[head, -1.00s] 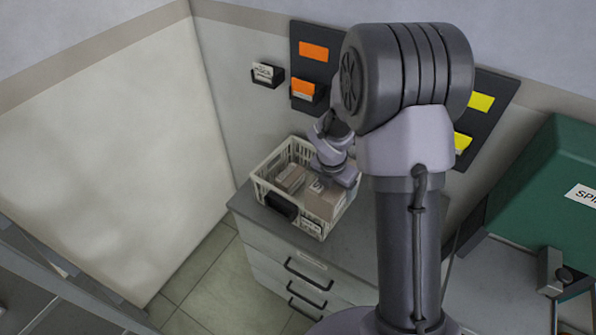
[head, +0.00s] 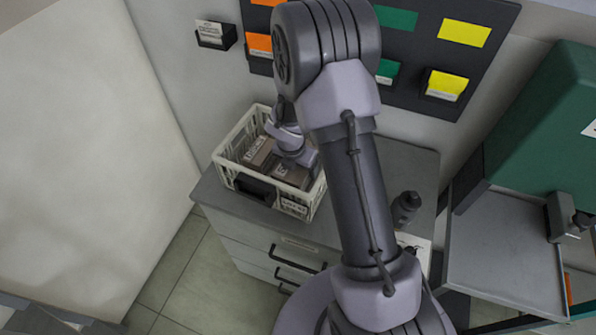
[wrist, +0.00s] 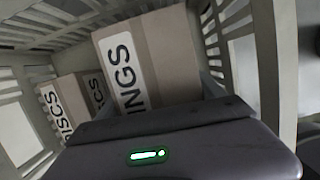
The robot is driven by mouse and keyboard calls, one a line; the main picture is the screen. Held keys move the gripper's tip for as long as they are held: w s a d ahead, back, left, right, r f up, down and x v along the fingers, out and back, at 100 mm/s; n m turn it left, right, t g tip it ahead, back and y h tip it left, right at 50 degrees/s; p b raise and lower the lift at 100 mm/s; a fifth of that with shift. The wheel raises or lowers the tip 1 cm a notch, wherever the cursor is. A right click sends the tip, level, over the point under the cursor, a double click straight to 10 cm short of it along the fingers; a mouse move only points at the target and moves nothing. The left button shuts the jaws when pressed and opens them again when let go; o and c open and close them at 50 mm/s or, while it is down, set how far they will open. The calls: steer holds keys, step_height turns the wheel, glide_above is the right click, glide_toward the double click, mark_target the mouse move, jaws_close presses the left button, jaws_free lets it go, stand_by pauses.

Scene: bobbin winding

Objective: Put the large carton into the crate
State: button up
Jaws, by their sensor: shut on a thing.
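The crate (head: 234,185) is a cream slatted basket on the grey cabinet top, against the wall; its slats also show in the wrist view (wrist: 262,60). My gripper (head: 297,165) reaches down into its right part. A tan carton with a white label ending in "INGS" (wrist: 150,62) is right at my gripper and looks like the large carton. It also shows in the head view (head: 290,177), inside the crate walls and slightly tilted in the wrist view. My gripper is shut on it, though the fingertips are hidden. Whether it touches the crate floor is unclear.
A second tan carton (wrist: 72,104) lies in the crate's left part, close beside. A dark bottle (head: 405,208) stands on the cabinet top to the right. Card pockets (head: 443,84) hang on the wall behind. A green machine (head: 530,130) stands at far right.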

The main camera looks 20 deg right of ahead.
steer(key=shift+w, duration=0.1)
steer(key=shift+f+b, duration=0.35)
steer(key=shift+f, duration=0.2)
steer(key=o, duration=1.9)
steer(key=shift+r, duration=0.1)
